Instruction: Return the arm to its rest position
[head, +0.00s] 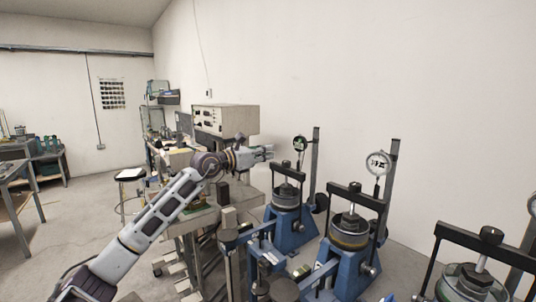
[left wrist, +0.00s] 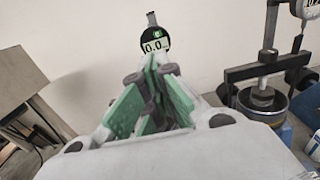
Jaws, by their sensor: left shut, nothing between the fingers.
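My left arm (head: 160,215) reaches in from the lower left of the head view, stretched up and to the right. My left gripper (head: 268,152) is at its end, held in the air in front of a beige instrument box and left of the nearest dial gauge. In the left wrist view the green-padded fingers (left wrist: 158,75) meet at their tips, with nothing between them. My right gripper does not show in either view.
Several blue lever frames (head: 345,255) stand at the right, with dial gauges (head: 378,163) on upright posts. A beige instrument box (head: 226,119) stands on a bench behind the gripper. A stool (head: 131,175) and a workbench (head: 15,175) are at the left. Open floor (head: 75,225) lies between.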

